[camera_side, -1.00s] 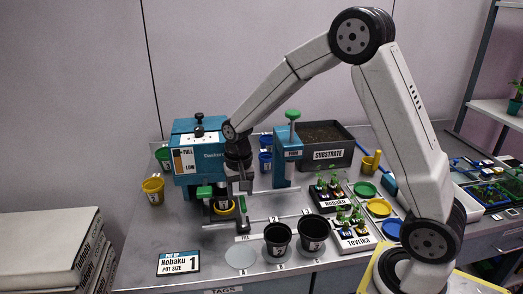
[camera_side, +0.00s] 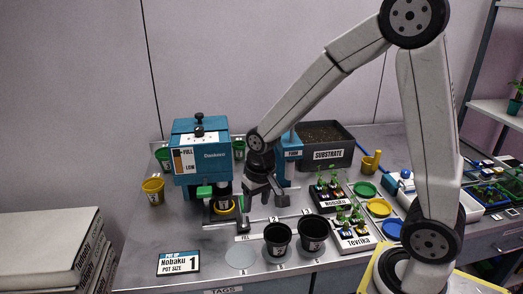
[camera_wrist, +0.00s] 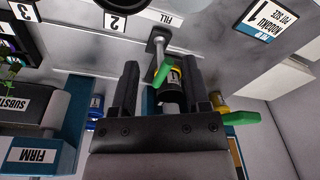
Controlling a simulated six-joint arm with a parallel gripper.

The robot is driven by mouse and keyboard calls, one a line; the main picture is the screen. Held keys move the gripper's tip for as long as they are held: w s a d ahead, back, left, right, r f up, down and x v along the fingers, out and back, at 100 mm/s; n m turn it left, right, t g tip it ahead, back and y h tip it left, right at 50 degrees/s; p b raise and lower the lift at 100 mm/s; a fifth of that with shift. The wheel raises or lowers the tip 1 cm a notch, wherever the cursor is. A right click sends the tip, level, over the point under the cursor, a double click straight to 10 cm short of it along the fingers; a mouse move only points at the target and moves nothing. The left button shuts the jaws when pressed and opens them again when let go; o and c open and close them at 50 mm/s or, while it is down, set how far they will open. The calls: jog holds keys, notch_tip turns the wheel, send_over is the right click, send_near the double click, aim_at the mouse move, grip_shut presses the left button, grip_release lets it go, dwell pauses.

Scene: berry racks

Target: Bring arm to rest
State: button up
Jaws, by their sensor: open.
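My gripper (camera_side: 266,195) hangs over the bench, just right of the blue Dankorn dispenser (camera_side: 201,155). Its two fingers are apart with nothing held; in the wrist view the fingers (camera_wrist: 158,90) stand open. Beyond them show a green lever (camera_wrist: 163,75) and a dark pot with a yellow rim. In the side view a yellow-rimmed pot (camera_side: 223,207) sits at the foot of the dispenser, beside the gripper and apart from it. My arm bends up and back to its base at the right.
Black pots (camera_side: 313,234) and (camera_side: 277,241) stand at the front edge. Seedling trays (camera_side: 354,239), coloured saucers (camera_side: 379,207) and a substrate bin (camera_side: 351,151) lie to the right. The blue firming station (camera_side: 290,148) stands close behind my gripper. Air above the bench is clear.

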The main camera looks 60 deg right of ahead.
jog(key=s+n, duration=0.1)
jog(key=s, duration=0.1)
jog(key=s+a+n, duration=0.1)
jog(key=s, duration=0.2)
jog(key=s+n+t, duration=0.1)
jog(key=s, duration=0.2)
jog(key=shift+a+f+n, duration=0.2)
jog(key=shift+a+n, duration=0.05)
jog(key=shift+n, duration=0.05)
